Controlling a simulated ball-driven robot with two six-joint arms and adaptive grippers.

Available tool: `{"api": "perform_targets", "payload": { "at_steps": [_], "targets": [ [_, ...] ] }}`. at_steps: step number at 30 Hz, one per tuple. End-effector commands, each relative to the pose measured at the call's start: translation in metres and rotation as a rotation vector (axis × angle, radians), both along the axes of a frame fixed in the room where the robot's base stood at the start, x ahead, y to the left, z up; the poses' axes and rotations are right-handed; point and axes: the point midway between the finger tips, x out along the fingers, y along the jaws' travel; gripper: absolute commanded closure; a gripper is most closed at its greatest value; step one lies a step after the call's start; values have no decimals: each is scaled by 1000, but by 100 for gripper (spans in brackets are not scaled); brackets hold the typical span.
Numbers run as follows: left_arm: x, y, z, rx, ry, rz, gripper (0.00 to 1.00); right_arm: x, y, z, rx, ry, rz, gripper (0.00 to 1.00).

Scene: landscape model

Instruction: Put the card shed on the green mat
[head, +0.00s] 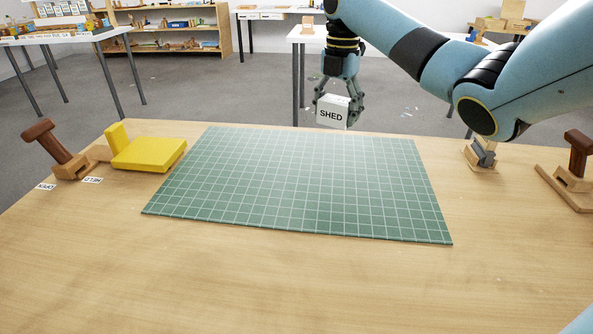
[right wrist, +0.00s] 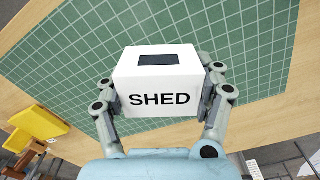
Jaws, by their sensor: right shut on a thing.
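The card shed (head: 332,112) is a small white box with SHED in black on its front. My right gripper (head: 338,100) is shut on it and holds it in the air at the far edge of the table. In the right wrist view the shed (right wrist: 158,85) sits between the two fingers of the right gripper (right wrist: 160,105), with a dark rectangle on its top face. The green mat (head: 300,185) lies flat on the table with a white grid and is bare. It also shows behind the shed in the right wrist view (right wrist: 230,40). My left gripper is not in view.
A yellow block piece (head: 150,155) and a wooden clamp-like piece (head: 60,155) with small labels stand left of the mat. A grey and wooden piece (head: 482,154) and another wooden piece (head: 572,175) stand on the right. The table's front is clear.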

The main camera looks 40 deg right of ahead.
Motion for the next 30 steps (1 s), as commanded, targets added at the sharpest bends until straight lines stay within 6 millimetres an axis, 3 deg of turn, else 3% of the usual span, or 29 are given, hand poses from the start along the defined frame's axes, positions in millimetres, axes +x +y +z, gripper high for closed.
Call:
{"api": "perform_targets", "payload": {
  "at_steps": [1,3,8,11,21,30],
  "targets": [
    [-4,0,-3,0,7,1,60,-15,-19,2,-12,4,92,54],
    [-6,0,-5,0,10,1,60,-28,-35,8,-14,3,223,54],
    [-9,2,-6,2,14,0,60,-42,-47,15,-12,2,391,54],
    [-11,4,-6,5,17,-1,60,-37,-35,8,-8,1,417,54],
    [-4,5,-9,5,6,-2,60,1,36,-39,-8,0,414,54],
    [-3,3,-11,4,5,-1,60,10,53,-57,-12,4,410,54]
  ]
}}
